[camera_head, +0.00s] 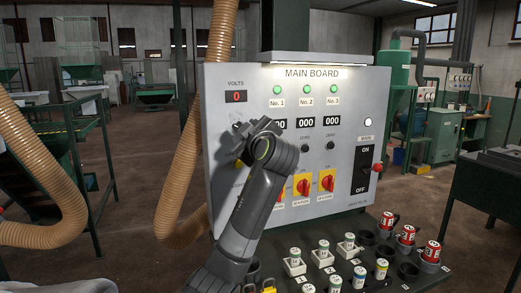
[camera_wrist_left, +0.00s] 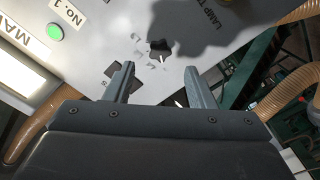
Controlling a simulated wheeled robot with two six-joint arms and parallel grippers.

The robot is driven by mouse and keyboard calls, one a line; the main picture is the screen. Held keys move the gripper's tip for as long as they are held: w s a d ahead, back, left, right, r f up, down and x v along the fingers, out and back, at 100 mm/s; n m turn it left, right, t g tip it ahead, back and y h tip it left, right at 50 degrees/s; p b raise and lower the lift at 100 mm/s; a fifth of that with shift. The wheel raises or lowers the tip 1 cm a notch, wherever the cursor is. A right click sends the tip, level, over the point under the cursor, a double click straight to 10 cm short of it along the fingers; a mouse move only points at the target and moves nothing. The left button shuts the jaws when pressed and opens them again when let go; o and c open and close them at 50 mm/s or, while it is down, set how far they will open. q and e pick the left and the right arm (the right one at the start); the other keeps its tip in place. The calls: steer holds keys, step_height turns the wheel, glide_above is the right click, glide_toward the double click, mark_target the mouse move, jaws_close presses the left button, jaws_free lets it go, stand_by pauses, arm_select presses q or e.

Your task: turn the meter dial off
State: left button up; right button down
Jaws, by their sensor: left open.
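The meter dial, seen as a small black knob (camera_wrist_left: 160,47) with a white pointer mark, sits on the grey main board. In the wrist view it lies just beyond and between the two fingertips of my left gripper (camera_wrist_left: 160,70), which is open and empty. I see no contact with the knob. In the head view my left gripper (camera_head: 243,130) is at the left part of the main board (camera_head: 350,95), below the volts display (camera_head: 236,96). There the gripper and wrist hide the dial. My right gripper is in neither view.
Red and yellow rotary switches (camera_head: 327,182) and a large black ON/OFF handle (camera_head: 366,165) are on the board, right of my arm. Below is a ledge with several small white-and-green fittings and red cans (camera_head: 431,252). A ribbed tan hose (camera_head: 180,190) hangs close to the board's left edge.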

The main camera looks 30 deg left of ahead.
arm_select(q)
steer(key=b+v, duration=0.2)
steer(key=v, duration=1)
steer(key=shift+b, duration=0.35)
steer(key=shift+f, duration=0.1)
